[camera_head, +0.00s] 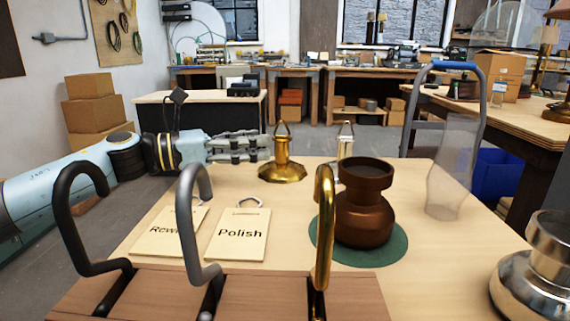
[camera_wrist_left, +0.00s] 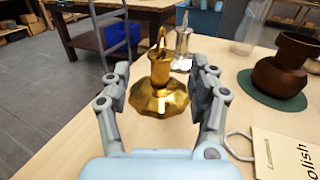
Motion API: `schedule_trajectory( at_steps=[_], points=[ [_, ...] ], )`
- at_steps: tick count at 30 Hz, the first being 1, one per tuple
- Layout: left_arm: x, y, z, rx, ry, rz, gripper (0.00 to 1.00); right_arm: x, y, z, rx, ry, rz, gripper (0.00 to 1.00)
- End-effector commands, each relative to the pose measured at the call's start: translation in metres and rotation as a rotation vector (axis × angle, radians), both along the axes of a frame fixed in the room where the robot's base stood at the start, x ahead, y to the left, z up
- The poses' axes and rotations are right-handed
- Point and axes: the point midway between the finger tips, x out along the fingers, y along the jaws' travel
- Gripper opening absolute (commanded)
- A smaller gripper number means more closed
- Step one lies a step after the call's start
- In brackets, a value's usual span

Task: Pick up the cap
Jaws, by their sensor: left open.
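A brass cap (camera_head: 283,160) with a wide faceted base and a loop on top stands upright on the light wood table. In the left wrist view the brass cap (camera_wrist_left: 160,85) shows between and beyond my open fingers. A silver cap (camera_head: 345,143) with a similar loop stands behind and to the right, partly hidden by the brown vase. It also shows in the left wrist view (camera_wrist_left: 183,47). My left gripper (camera_head: 258,148) is open and empty, just left of the brass cap. Contact with it cannot be told. My right gripper is not in view.
A brown vase (camera_head: 364,212) stands on a round green mat (camera_head: 400,245). Tags reading "Polish" (camera_head: 238,235) and "Rew..." (camera_head: 168,232) lie on the table. A wooden rack (camera_head: 250,290) with three hooks is in front. A clear glass chimney (camera_head: 452,175) and silver lamp base (camera_head: 535,275) stand right.

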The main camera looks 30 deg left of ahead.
Motion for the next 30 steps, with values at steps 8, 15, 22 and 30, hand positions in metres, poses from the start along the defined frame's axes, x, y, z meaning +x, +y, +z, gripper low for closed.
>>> schedule_trajectory(
  at_steps=[8,15,22,30],
  points=[
    [0.019,-0.018,0.002,-0.003,-0.001,0.0,0.61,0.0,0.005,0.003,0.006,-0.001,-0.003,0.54],
    [0.045,-0.042,0.001,-0.004,0.0,0.001,0.61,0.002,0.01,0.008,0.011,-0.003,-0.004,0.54],
    [0.05,-0.046,-0.001,0.0,0.003,0.0,0.61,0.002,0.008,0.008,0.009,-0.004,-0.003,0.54],
    [0.049,-0.046,-0.001,0.0,0.003,0.0,0.36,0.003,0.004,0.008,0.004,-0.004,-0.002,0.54]
  ],
)
